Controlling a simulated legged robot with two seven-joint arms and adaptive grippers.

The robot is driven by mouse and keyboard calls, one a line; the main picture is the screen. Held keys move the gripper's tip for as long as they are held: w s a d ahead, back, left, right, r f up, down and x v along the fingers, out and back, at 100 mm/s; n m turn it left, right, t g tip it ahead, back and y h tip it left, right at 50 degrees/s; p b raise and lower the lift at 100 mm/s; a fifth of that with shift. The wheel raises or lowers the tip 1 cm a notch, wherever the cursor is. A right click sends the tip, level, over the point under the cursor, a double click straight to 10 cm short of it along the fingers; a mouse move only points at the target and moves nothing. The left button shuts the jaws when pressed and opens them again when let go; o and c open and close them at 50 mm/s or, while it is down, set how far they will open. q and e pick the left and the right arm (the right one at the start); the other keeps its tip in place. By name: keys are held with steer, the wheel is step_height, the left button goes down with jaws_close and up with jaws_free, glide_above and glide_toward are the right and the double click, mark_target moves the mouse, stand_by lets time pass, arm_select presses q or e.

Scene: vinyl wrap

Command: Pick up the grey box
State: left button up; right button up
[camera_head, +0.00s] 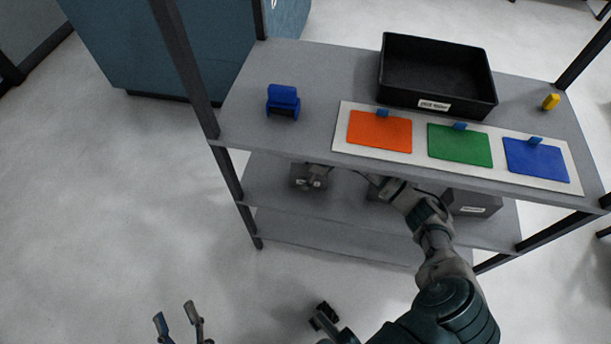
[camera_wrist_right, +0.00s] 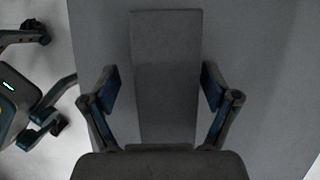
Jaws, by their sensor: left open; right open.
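The grey box (camera_wrist_right: 166,75) is a long plain block in the right wrist view, lying on a grey shelf surface. My left gripper (camera_head: 177,315) is open and empty at the bottom left, above the floor, away from the shelves.
The top shelf (camera_head: 335,75) holds a black bin (camera_head: 437,75), a blue dispenser (camera_head: 283,101), a white sheet with orange, green and blue pieces, and a small yellow item (camera_head: 550,102). The middle shelf holds a grey object (camera_head: 308,178) and a labelled grey container (camera_head: 472,204). The floor at left is clear.

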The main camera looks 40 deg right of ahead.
steer(key=shift+d+f, duration=0.55)
steer(key=shift+d, duration=0.2)
steer(key=shift+a+r, duration=0.1)
steer(key=shift+a, duration=0.5)
steer(key=shift+d, duration=0.5)
steer(key=c, duration=1.5)
steer(key=shift+a, duration=0.15)
steer(key=shift+c, duration=0.3)
steer(key=shift+a, duration=0.1)
